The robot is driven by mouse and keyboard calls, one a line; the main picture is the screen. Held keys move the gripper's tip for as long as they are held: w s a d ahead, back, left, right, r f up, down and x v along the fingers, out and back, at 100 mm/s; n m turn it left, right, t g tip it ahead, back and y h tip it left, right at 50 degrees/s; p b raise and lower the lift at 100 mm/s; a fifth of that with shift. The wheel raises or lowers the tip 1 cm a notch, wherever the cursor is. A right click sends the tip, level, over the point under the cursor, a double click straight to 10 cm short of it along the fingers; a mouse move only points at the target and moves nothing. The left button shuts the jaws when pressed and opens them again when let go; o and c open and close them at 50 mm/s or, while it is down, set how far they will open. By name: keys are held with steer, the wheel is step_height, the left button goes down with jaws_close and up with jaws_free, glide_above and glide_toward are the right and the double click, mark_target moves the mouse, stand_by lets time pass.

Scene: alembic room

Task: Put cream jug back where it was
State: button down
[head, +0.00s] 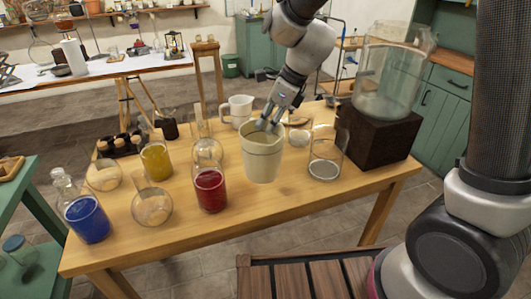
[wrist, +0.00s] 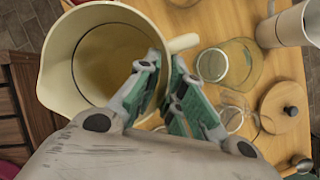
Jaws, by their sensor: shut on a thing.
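The cream jug (head: 263,160) is in front of the middle of the wooden table in the head view, upright or nearly so. In the wrist view the jug (wrist: 60,70) shows from above, with its open mouth and its handle (wrist: 183,42). My gripper (head: 273,112) is shut on the jug's rim wall beside the handle. In the wrist view my gripper (wrist: 162,98) has one finger inside the mouth and the other outside. I cannot tell whether the jug's base touches the table.
A glass beaker (head: 325,160) stands close on the right, before a dark block (head: 378,138) bearing a large glass vessel. A white mug (head: 238,110) stands behind.

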mark_target(267, 140)
steer(key=shift+f, duration=2.9)
steer(key=c, duration=1.5)
jaws_free()
steer(key=v, duration=1.2)
steer(key=s+d+r+n+t+h, duration=0.1)
steer(key=s+d+r+n+h, duration=0.1)
steer(key=s+d+n, duration=0.8)
steer(key=s+d+r+n+t+h, duration=0.1)
steer(key=s+d+r+n+h, duration=0.1)
steer(key=s+d+r+n, duration=0.3)
steer(key=s+d+n, duration=0.2)
steer(key=d+n, duration=0.1)
steer(key=d, duration=0.2)
steer(key=s+d+n, duration=0.2)
steer(key=d+n, duration=0.2)
steer(key=d, duration=0.2)
steer(key=shift+s+d+t+h, duration=0.2)
steer(key=shift+s+t+h, duration=0.1)
steer(key=shift+s+t, duration=0.1)
